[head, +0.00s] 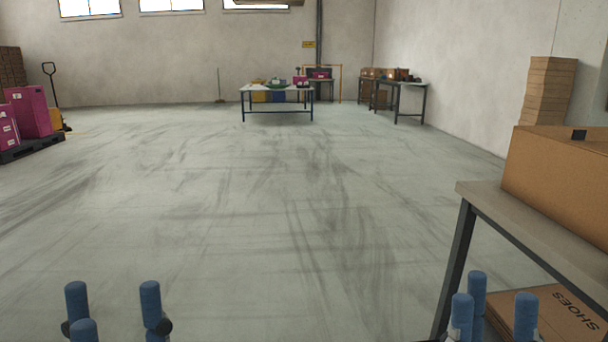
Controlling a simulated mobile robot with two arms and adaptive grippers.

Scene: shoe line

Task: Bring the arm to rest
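My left gripper (112,305) is at the bottom left of the head view. Its blue fingertips point up and stand apart, with only bare floor showing between them. My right gripper (495,303) is at the bottom right, its blue fingertips also up and apart, with nothing seen between them. It shows in front of the near table's leg and a cardboard box marked SHOES (570,318). The lower parts of both grippers are cut off by the picture edge.
A near table (490,200) with a large cardboard box (560,180) stands close on the right. A box stack (548,90) is behind it. Far off are a white-topped table (277,92), another table (410,84) and a pallet (30,146) with pink boxes. The middle floor is clear.

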